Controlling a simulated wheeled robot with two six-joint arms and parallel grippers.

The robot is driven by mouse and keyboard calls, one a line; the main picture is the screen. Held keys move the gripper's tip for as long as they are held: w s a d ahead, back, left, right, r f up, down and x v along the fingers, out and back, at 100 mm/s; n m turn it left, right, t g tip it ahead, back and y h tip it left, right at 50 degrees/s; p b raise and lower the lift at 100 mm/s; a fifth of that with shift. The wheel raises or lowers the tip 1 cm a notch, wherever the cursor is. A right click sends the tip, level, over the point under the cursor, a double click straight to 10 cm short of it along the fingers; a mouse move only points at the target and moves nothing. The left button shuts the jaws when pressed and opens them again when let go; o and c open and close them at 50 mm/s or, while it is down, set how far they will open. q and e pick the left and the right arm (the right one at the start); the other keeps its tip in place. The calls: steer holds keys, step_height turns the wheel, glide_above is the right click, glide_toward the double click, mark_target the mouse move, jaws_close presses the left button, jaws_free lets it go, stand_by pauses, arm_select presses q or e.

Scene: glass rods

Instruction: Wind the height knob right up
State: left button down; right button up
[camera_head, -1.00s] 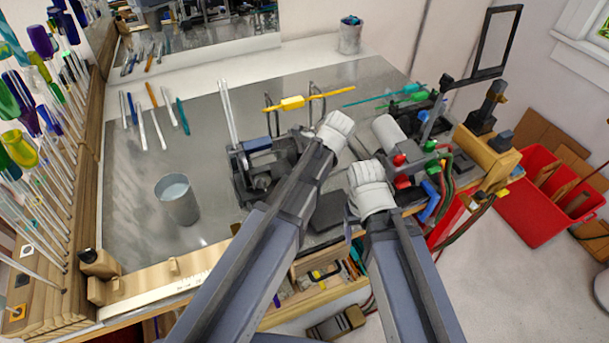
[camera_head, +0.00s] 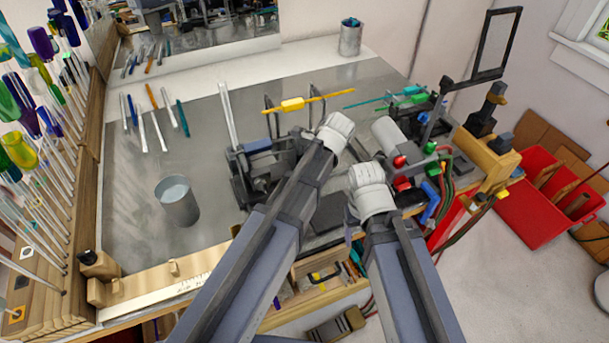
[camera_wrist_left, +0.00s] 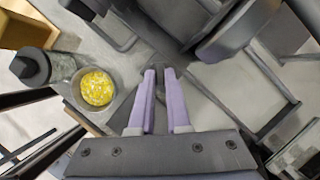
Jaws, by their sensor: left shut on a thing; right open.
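In the left wrist view my left gripper (camera_wrist_left: 159,78) has its two lavender fingers close together, their tips at a small dark part, the height knob (camera_wrist_left: 160,68), under a dark grey mechanism. The fingers largely cover the knob. In the head view my left arm reaches to the black stand (camera_head: 262,165) on the metal bench top; its fingers and the knob are hidden there. My right gripper (camera_head: 368,182) is right of and nearer than the left one, beside the burner (camera_head: 388,131). It is open and holds nothing I can see.
A yellow rod (camera_head: 318,97) rests across wire supports behind the stand. A metal cup (camera_head: 177,201) stands on the left, with loose rods (camera_head: 148,122) behind it. Coloured hoses (camera_head: 445,185) and a red bin (camera_head: 545,212) are on the right.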

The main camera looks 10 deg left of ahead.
arm_select(q)
steer(key=n+g, duration=0.1)
steer(key=n, duration=0.1)
steer(key=n+g, duration=0.1)
steer(key=n, duration=0.2)
steer(key=shift+w, duration=0.35)
steer(key=shift+a+n+g+h, duration=0.1)
steer(key=shift+n+g+h, duration=0.5)
steer(key=shift+n, duration=1.4)
steer(key=c, duration=0.9)
jaws_free()
